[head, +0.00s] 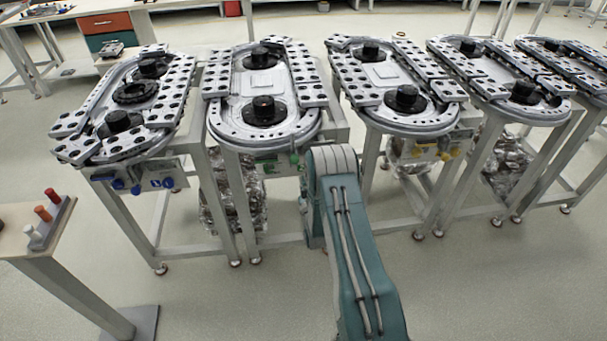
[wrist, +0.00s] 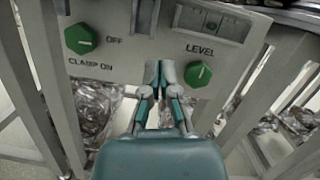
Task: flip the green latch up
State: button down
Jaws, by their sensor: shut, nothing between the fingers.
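In the wrist view a light grey panel (wrist: 118,24) carries a round green knob (wrist: 81,39) at left, marked OFF and CLAMP ON. A second green knob (wrist: 198,74) sits at right under the word LEVEL. I cannot tell for sure which green part is the latch. My gripper (wrist: 160,70) is shut and empty, in front of the panel between the knobs, closer to the right one. In the head view my arm hides most of it; small green parts (head: 268,163) show under the second ring track (head: 215,120).
Several ring tracks on grey stands form a row; one with blue knobs (head: 136,188) is left, one with yellow knobs (head: 446,154) right. Stand legs flank the panel. A small table with coloured pegs (head: 43,213) is at lower left. Open floor lies in front.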

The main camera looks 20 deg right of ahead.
jog(key=v, duration=0.8)
jog(key=shift+s+a, duration=0.25)
jog(key=shift+a, duration=0.25)
